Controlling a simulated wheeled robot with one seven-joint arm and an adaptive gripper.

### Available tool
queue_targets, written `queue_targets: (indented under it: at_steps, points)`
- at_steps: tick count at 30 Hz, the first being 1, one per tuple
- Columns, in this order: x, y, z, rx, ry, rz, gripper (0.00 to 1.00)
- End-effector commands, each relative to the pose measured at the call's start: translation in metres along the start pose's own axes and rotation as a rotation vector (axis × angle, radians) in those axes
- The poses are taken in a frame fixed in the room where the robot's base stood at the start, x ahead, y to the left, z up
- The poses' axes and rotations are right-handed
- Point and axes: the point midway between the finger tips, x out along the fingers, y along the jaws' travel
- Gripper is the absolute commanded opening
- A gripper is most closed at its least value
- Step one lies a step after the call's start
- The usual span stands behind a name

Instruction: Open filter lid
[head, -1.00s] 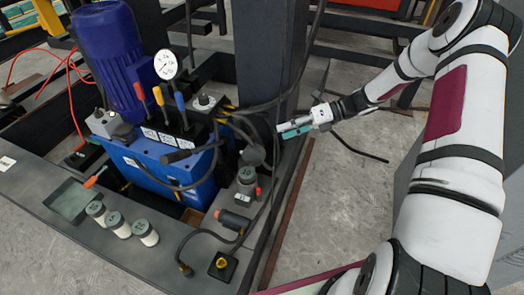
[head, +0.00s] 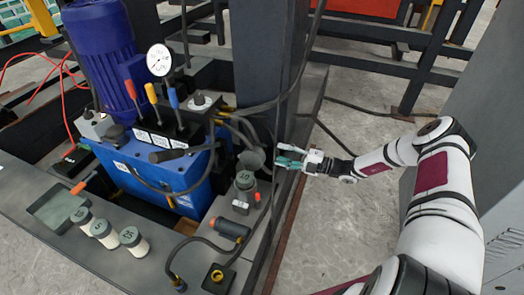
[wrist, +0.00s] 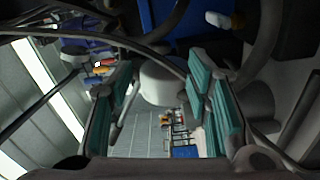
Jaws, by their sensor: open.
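A small grey cylindrical filter housing (head: 245,185) stands on the dark frame beside the blue hydraulic unit in the head view. A grey round disc (head: 252,158), which looks like its lid, shows just above and behind it; I cannot tell how the two are joined. My gripper (head: 287,160) is to the right of the disc, at about its height in the picture, with its teal fingers pointing left. In the wrist view my gripper (wrist: 162,105) is open, and a pale rounded surface (wrist: 160,82) shows beyond and between the fingers. No contact is visible.
A dark upright post (head: 275,70) and black hoses (head: 230,128) are close to my gripper. The blue unit (head: 165,180) carries a gauge (head: 159,60) and coloured levers. Several white filter cartridges (head: 105,233) stand at the front left beside a shallow tray (head: 60,209).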

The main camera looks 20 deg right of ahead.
Motion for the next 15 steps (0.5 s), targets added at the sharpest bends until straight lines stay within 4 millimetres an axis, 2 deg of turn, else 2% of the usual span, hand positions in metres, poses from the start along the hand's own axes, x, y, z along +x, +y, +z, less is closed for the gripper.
queue_targets:
  at_steps: [3, 9, 15]
  points:
    - [0.025, -0.002, -0.001, 0.000, 0.003, 0.000, 0.45]
    - [0.060, -0.002, -0.001, -0.001, 0.003, 0.000, 0.45]
    - [0.081, -0.001, -0.001, -0.001, 0.001, -0.001, 0.45]
